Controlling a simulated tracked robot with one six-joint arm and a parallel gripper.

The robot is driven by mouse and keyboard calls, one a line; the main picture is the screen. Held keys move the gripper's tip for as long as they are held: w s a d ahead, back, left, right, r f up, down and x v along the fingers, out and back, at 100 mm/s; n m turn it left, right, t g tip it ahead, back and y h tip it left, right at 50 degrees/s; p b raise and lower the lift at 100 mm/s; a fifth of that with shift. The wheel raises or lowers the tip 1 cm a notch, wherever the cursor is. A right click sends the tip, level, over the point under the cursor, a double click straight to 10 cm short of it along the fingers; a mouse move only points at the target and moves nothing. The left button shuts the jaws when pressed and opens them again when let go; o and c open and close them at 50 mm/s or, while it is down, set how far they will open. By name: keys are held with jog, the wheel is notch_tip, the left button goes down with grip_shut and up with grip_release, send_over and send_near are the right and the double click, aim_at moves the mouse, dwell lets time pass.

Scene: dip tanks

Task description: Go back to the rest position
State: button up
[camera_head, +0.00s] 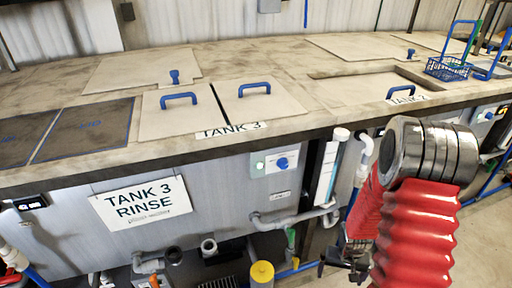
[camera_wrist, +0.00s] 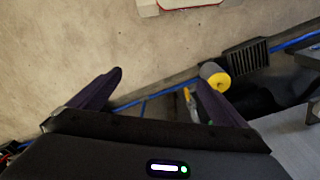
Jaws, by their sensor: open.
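My arm shows at the right of the head view, with a ribbed red sleeve and a shiny metal joint. My gripper (camera_wrist: 158,97) shows in the wrist view with its two dark fingers spread apart and nothing between them. It points down toward the bare floor and the foot of the tank bench. In the head view a dark part low beside the red sleeve may be the gripper, but it is mostly hidden.
The tank bench (camera_head: 230,75) fills the head view, with Tank 3's two blue-handled lids (camera_head: 260,105) shut. A blue wire basket (camera_head: 447,68) stands at the back right. Pipes and a yellow-topped cylinder (camera_head: 262,273) are below. The floor (camera_wrist: 70,45) is clear.

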jog(key=s+a+r+n+t, duration=0.1)
jog(key=s+a+r, duration=0.3)
jog(key=r, duration=0.9)
jog(key=s+a+r+n+t, duration=0.1)
jog(key=s+a+r, duration=0.3)
jog(key=r, duration=1)
jog(key=s+a+r+n+t, duration=0.1)
jog(key=s+a+r+t, duration=0.2)
jog(key=r, duration=1)
jog(key=shift+s+a+r+y, duration=0.4)
jog(key=shift+s+a, duration=0.45)
jog(key=shift+a, duration=0.1)
